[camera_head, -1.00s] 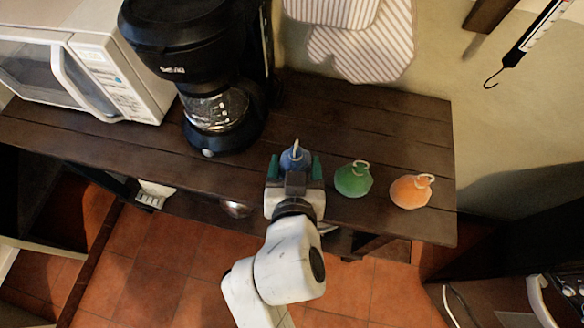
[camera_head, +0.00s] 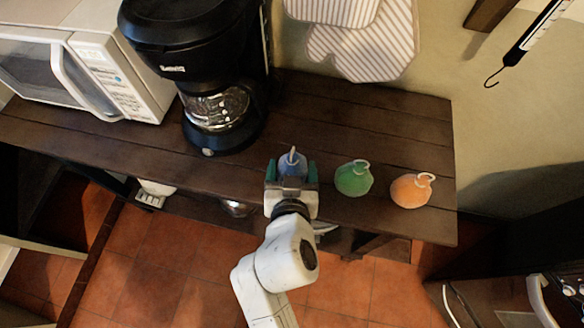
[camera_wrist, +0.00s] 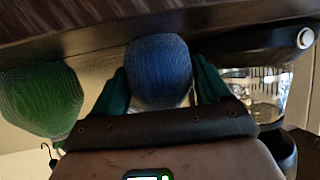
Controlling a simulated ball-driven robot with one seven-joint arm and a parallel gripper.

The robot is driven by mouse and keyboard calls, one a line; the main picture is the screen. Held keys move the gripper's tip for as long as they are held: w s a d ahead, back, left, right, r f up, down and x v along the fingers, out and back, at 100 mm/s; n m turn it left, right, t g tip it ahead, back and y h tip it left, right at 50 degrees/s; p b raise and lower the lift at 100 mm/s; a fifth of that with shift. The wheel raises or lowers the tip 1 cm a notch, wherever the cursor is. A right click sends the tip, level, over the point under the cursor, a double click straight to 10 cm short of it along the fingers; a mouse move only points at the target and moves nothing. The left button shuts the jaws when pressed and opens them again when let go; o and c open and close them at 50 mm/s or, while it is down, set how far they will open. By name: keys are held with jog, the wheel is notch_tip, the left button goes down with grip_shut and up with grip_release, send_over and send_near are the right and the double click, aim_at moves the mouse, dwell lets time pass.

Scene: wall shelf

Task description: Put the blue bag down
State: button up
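The blue bag (camera_head: 292,163) is between the green-tipped fingers of my gripper (camera_head: 291,172), over the front part of the dark wooden shelf. In the wrist view, the blue bag (camera_wrist: 159,72) fills the space between the two fingers, which press close on its sides. The bag is upright, with its loop on top in the head view. Its base is at or just above the shelf surface; I cannot tell if it touches.
A green bag (camera_head: 353,179) and an orange bag (camera_head: 411,190) stand to the right on the shelf (camera_head: 400,123). A black coffee maker (camera_head: 215,105) stands behind left, and a white microwave (camera_head: 120,85) farther left. Bare wood lies behind the bags.

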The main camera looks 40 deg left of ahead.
jog(key=o, duration=0.3)
jog(key=shift+r, duration=0.2)
jog(key=v, duration=1.2)
jog(key=shift+b, duration=0.35)
jog(key=shift+d, duration=0.1)
